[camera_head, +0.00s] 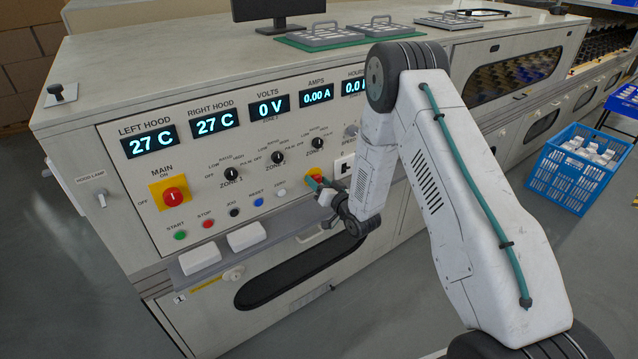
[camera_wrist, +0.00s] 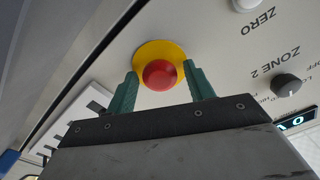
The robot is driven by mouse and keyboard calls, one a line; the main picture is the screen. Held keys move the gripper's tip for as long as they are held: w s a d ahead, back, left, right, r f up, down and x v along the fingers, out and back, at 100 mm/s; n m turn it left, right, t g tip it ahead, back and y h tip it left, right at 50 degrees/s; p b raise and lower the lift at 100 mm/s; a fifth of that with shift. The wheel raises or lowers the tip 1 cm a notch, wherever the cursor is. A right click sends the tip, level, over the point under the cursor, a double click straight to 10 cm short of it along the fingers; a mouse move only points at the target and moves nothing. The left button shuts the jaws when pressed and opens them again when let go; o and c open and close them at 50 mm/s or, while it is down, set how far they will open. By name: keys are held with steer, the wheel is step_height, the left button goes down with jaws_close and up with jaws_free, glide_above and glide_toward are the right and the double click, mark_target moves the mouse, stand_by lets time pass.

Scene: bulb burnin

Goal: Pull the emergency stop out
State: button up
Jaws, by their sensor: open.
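The emergency stop is a round red button (camera_wrist: 160,75) on a yellow round plate (camera_wrist: 151,52), set in the pale panel. In the wrist view it lies between the two green fingertips of my gripper (camera_wrist: 162,87). The fingers are apart, one on each side of the button, with a gap to it; I cannot tell how far they reach along its depth. In the head view my gripper (camera_head: 317,184) is at the panel, and the emergency stop (camera_head: 313,175) is mostly hidden behind it.
The zone knobs (camera_head: 278,157) and a row of small buttons (camera_head: 234,212) are left of my gripper. The red main switch (camera_head: 173,195) is further left. Two white boxes (camera_head: 246,236) stick out below the buttons. A blue crate (camera_head: 570,170) stands on the floor at right.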

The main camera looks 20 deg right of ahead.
jaws_close()
steer(key=shift+s+d, duration=0.15)
steer(key=shift+s, duration=0.4)
jaws_free()
steer(key=v, duration=0.8)
